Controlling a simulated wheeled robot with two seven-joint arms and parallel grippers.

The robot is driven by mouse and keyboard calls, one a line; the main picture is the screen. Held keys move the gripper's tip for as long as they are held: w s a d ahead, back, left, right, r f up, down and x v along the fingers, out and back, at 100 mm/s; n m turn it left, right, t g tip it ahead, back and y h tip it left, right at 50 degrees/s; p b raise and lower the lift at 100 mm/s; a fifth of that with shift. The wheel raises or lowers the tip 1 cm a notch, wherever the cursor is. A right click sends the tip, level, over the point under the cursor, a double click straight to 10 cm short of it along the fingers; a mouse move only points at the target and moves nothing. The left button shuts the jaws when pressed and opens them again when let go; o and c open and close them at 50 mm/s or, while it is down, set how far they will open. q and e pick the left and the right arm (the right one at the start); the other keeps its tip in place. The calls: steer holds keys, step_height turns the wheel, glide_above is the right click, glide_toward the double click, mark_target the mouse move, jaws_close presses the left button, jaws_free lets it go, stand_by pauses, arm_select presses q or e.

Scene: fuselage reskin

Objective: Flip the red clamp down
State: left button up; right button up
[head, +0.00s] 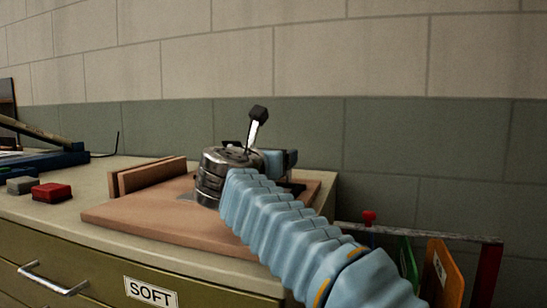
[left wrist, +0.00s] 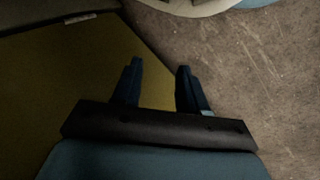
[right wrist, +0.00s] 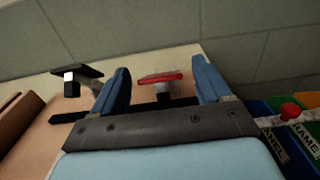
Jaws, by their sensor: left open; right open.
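The red clamp (right wrist: 158,77) shows in the right wrist view as a red bar on a short metal post. It stands between and beyond the fingers of my right gripper (right wrist: 162,72), which is open and empty. Whether a finger touches it cannot be told. In the head view my right arm reaches over the wooden board from the lower right, and its gripper (head: 283,158) is beside a silver round device (head: 211,177). The clamp is hidden there. My left gripper (left wrist: 157,68) is open and empty, low beside the cabinet, above the floor.
A lever with a black knob (head: 259,113) rises from the device. The wooden board (head: 140,220) lies on the cabinet top, with upright wooden strips (head: 147,177) behind. A red block (head: 51,192) sits left. Labelled bins (right wrist: 298,140) and a red knob (head: 369,217) are right.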

steer(key=b+v, duration=0.1)
steer(key=v, duration=1.2)
steer(key=shift+d+b, duration=0.1)
steer(key=shift+b, duration=0.25)
steer(key=shift+w, duration=0.1)
